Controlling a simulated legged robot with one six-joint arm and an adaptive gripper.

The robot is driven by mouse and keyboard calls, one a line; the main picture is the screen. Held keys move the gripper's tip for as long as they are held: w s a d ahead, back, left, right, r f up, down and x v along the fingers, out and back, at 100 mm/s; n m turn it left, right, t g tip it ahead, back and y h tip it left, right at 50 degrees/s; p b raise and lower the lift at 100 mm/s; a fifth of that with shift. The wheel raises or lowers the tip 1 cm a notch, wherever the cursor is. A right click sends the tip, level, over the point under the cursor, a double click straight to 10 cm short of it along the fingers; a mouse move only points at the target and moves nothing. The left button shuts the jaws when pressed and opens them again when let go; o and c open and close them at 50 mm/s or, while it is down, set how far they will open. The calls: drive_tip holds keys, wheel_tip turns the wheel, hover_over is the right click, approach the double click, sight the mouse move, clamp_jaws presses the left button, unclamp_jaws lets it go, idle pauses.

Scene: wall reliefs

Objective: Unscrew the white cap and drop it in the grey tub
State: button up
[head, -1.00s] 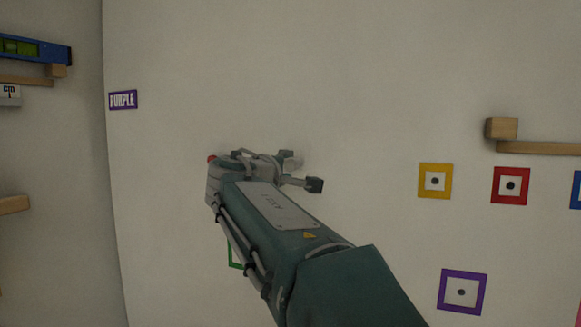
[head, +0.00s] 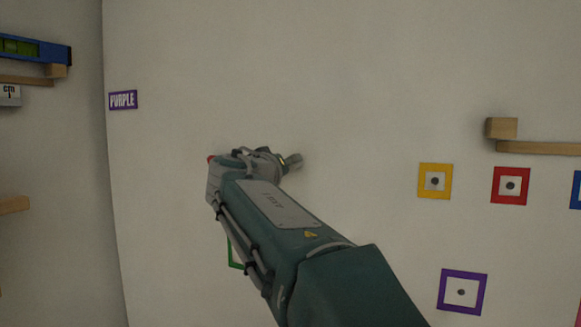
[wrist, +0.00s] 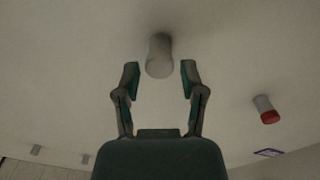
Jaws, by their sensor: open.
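In the wrist view, a white cap (wrist: 160,58), a short pale cylinder, stands out from the wall. My gripper (wrist: 160,70) is open, with one finger on each side of the cap and visible gaps to both. Whether the fingertips reach past the cap's end cannot be told. In the head view, my gripper (head: 283,160) is near the wall, partly hidden by my arm. The grey tub is in neither view.
A red-ended cylinder (wrist: 268,112) sticks out to the right in the wrist view. A purple label (head: 123,100) is at left in the head view. Coloured square frames, including a yellow one (head: 435,181), and a wooden ledge (head: 540,148) are at right.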

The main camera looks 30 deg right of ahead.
drive_tip(key=m, duration=0.7)
clamp_jaws()
drive_tip(key=shift+n, duration=2.6)
drive_tip(key=n, duration=0.5)
drive_tip(key=shift+a, duration=0.1)
drive_tip(key=shift+n, duration=0.3)
